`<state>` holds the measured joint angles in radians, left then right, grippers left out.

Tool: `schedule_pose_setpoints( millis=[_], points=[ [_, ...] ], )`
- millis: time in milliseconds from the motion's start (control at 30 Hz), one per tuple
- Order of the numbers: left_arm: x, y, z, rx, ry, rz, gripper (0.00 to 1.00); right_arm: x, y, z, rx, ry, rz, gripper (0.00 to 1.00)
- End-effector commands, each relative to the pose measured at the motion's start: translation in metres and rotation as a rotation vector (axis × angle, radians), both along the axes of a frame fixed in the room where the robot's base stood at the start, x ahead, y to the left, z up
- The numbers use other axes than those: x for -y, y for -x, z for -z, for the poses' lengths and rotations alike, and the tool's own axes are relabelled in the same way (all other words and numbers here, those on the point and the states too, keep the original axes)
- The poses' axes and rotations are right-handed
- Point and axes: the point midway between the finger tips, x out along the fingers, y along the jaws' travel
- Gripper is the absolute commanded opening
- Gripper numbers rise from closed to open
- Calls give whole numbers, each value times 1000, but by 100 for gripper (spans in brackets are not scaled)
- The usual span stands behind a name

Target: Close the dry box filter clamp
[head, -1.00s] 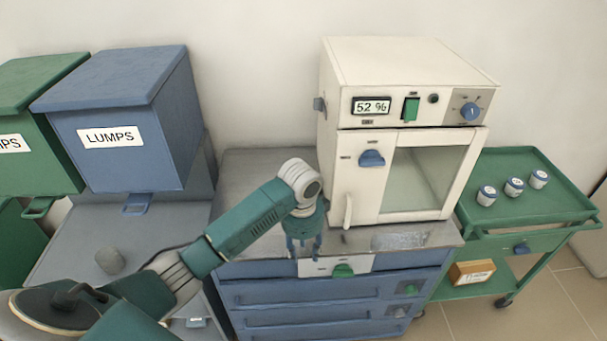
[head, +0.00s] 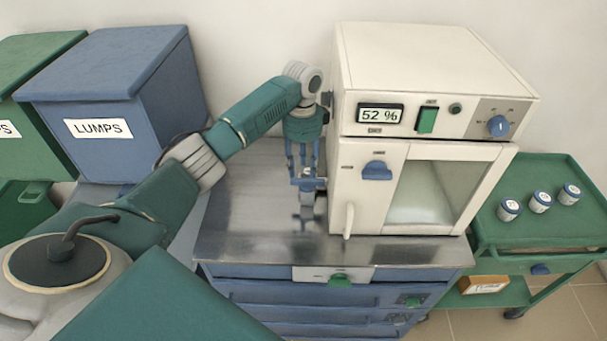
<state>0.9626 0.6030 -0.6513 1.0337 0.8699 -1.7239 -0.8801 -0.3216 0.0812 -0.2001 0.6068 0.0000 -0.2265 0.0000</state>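The cream dry box (head: 435,75) stands on a metal-topped cabinet. Its display reads 52 %, and its windowed door looks shut. My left gripper (head: 306,180) points down close beside the box's left side, above the metal top. Its blue-grey fingers look spread. A small blue and grey part shows at the fingertips; I cannot tell whether it belongs to the gripper or to the box. A small grey-blue fitting (head: 326,98) sits higher on the box's left side, partly beside my wrist. I cannot clearly make out the filter clamp or its position. My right gripper is out of view.
A blue LUMPS bin (head: 115,100) and a green bin (head: 35,65) stand at the left, under my arm's reach. The metal top (head: 255,230) is bare in front of the gripper. A green trolley (head: 530,232) with several small jars (head: 540,202) stands at the right.

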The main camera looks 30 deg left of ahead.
Motion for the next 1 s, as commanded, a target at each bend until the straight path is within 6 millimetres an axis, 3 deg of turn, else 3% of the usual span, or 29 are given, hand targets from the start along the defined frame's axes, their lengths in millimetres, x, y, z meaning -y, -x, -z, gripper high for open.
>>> schedule_pose_setpoints(
  millis=[200, 367, 667, 700, 900, 1000],
  points=[
    [1, 0, 36, -2, 0, -1, 39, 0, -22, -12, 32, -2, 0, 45],
    [0, 0, 50, -1, -1, 0, 39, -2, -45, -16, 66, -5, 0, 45],
    [0, 0, 54, 2, -1, 1, 39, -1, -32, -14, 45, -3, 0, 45],
    [0, 0, 54, 2, -1, 0, 37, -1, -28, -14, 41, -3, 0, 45],
    [0, 0, 54, 2, -1, 0, 0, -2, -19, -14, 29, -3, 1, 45],
    [0, 0, 53, 1, -1, 0, 0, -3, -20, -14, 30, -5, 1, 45]
  ],
)
